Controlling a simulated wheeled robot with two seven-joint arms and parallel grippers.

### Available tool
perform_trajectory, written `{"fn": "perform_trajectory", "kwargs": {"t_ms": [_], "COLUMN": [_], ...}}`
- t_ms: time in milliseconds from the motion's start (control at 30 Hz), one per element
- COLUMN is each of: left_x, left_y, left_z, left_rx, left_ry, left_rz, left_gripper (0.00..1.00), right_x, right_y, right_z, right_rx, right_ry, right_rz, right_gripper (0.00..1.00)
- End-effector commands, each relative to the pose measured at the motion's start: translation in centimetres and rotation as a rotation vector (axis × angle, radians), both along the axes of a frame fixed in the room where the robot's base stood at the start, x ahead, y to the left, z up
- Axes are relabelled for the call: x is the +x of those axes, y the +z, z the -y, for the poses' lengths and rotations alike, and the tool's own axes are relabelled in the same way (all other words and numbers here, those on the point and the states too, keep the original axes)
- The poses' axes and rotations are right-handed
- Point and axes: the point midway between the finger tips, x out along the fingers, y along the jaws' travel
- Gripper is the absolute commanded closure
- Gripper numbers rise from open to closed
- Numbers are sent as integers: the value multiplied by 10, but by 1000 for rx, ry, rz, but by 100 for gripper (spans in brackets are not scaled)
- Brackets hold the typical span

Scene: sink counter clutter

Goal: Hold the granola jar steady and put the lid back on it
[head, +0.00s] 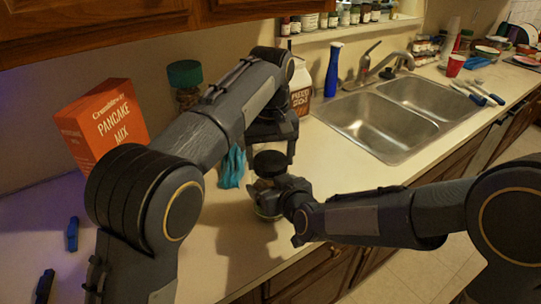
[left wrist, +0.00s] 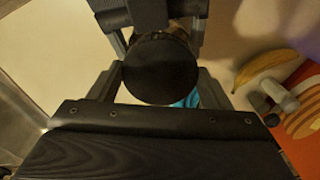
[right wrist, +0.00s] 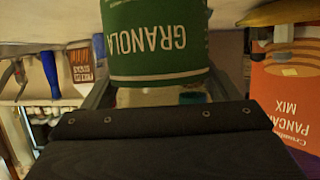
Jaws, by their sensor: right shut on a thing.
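The granola jar (right wrist: 150,48), with a green label, is between the fingers of my right gripper (right wrist: 158,95), which is shut on it. The jar appears upside down in the right wrist view. In the head view, my right gripper (head: 274,192) largely hides the jar, which stands near the counter's front edge. The round black lid (head: 270,163) is directly above the jar, flat. In the left wrist view the lid (left wrist: 160,68) fills most of the space between the fingers of my left gripper (left wrist: 160,82). I cannot tell whether these fingers touch it or whether the lid rests on the jar.
A pancake mix box (head: 103,125) and a green-topped jar (head: 186,78) stand at the back left. A carton (head: 300,87), blue bottle (head: 333,70) and sink (head: 375,125) are to the right. A banana (left wrist: 258,69) lies nearby.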

Motion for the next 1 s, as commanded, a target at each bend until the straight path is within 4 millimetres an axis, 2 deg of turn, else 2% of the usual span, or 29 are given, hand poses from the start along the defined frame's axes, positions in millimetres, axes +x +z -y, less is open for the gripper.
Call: {"fn": "perform_trajectory", "kwargs": {"t_ms": [33,100,133,267,433,600,633,700,767,1000], "left_x": [0,0,0,0,0,0,0,0,0,0], "left_y": [0,0,0,0,-1,-1,-1,-1,-1,0], "left_z": [0,0,0,0,0,0,0,0,0,0], "left_rx": [0,0,0,0,-1,1,1,1,1,0], "left_ry": [0,0,0,-93,-403,-416,-415,-415,-414,-413], "left_rz": [0,0,0,-1,-2,-1,-1,-1,-1,-1], "left_gripper": [47,56,56,56,56,56,25,16,8,7], "right_x": [0,0,0,0,0,0,0,0,0,0], "right_y": [0,0,0,0,0,0,0,0,0,0], "right_z": [0,0,0,0,0,0,0,0,0,0], "right_rx": [0,0,0,0,0,0,0,0,0,0], "right_ry": [0,0,0,0,0,0,0,0,0,0], "right_rz": [1,1,1,1,1,1,1,1,1,1], "right_gripper": [82,82,82,82,82,82,82,82,82,82]}}
